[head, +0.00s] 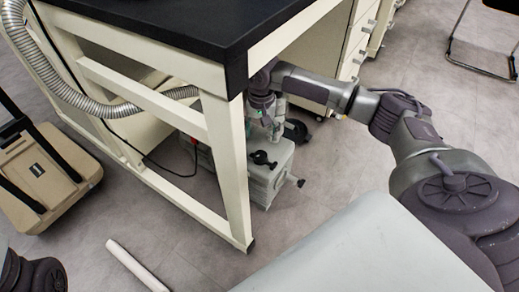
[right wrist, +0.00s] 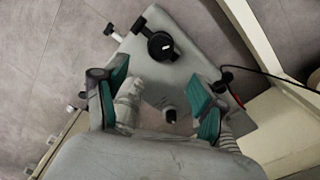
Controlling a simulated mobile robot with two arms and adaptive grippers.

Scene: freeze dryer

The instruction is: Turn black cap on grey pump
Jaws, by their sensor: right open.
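The grey pump (head: 265,184) stands on the floor beneath the black-topped bench. A black cap (head: 261,158) with a side handle sits on its top, and another black knob (head: 299,183) sticks out from its end. My right gripper (head: 268,128) is over the pump, behind the cap in the head view. In the right wrist view the black cap (right wrist: 161,45) lies beyond the fingertips. The open right gripper (right wrist: 157,88) has teal pads spread on either side, with nothing held. A small dark fitting (right wrist: 170,115) shows between the fingers. My left gripper is out of view.
The bench leg (head: 228,165) stands just left of the pump, and the black bench top (head: 190,25) overhangs nearby. A ribbed metal hose (head: 60,85) runs at left. A white tube (head: 135,264) lies on the floor.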

